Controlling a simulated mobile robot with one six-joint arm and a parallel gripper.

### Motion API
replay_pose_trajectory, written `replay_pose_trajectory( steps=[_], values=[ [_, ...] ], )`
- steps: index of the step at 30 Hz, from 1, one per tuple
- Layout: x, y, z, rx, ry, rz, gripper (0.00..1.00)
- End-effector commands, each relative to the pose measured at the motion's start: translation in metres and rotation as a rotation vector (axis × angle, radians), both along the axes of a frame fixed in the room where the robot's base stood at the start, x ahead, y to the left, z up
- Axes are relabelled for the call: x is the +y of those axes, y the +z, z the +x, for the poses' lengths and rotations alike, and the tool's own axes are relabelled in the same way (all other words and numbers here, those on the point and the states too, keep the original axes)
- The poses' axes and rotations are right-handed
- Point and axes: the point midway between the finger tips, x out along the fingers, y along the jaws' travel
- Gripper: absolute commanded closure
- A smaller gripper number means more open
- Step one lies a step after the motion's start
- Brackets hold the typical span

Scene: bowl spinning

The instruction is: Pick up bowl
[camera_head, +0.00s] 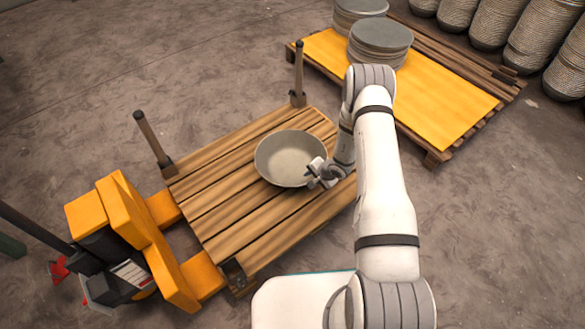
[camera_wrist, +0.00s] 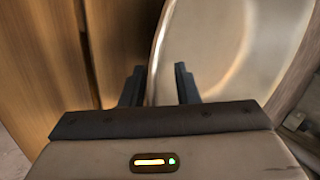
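A wide grey metal bowl (camera_head: 289,156) sits on a wooden pallet (camera_head: 222,208) in the head view. My gripper (camera_head: 316,172) is at the bowl's right rim. In the wrist view the bowl (camera_wrist: 225,45) fills the upper right, and its rim runs down between the two dark fingers of my gripper (camera_wrist: 160,86). The fingers stand apart, one on each side of the rim, with a gap to it visible on both sides. Whether the rim reaches deep between them is partly hidden by the gripper body.
A yellow pallet jack (camera_head: 140,235) stands at the pallet's left end. Upright posts (camera_head: 150,138) rise from the pallet's corners. A second pallet with a yellow sheet (camera_head: 440,105) holds stacks of grey discs (camera_head: 380,42). More stacks (camera_head: 500,35) stand at the upper right.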

Motion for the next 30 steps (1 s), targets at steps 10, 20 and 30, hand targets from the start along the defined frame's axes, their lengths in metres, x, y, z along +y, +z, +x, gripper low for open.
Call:
replay_pose_trajectory(
  steps=[10,20,30],
  values=[
    [0.0014,-0.0009,0.0011,0.000,0.001,0.000,0.79],
    [0.0018,-0.0008,0.0010,-0.001,0.001,0.001,1.00],
    [0.0021,-0.0007,0.0011,-0.001,0.002,0.001,1.00]
  ],
)
